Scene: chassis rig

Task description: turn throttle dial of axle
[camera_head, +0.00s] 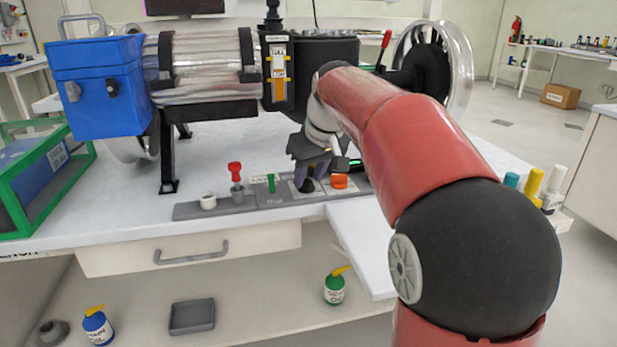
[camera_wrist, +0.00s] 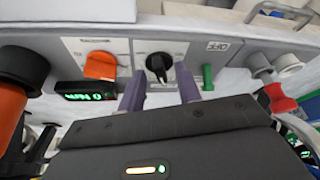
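A control strip (camera_head: 235,203) lies along the front of the bench. On it are a black round dial (camera_head: 304,185) and an orange knob (camera_head: 340,181), each on a pale labelled plate. In the wrist view the black dial (camera_wrist: 158,66) shows a pointer and sits between and just beyond my two purple fingertips. My gripper (camera_wrist: 160,84) is open and holds nothing. The orange knob (camera_wrist: 100,66) is to the left of the fingers there. I cannot read which dial is marked throttle. My gripper (camera_head: 312,170) partly covers the dial in the head view.
A green lever (camera_wrist: 207,77) stands close right of the fingers in the wrist view. A green-lit display (camera_wrist: 85,96) is left of them. The red-topped lever (camera_head: 236,172) and white cup (camera_head: 208,201) stand farther along. The axle rig (camera_head: 200,65) stands behind.

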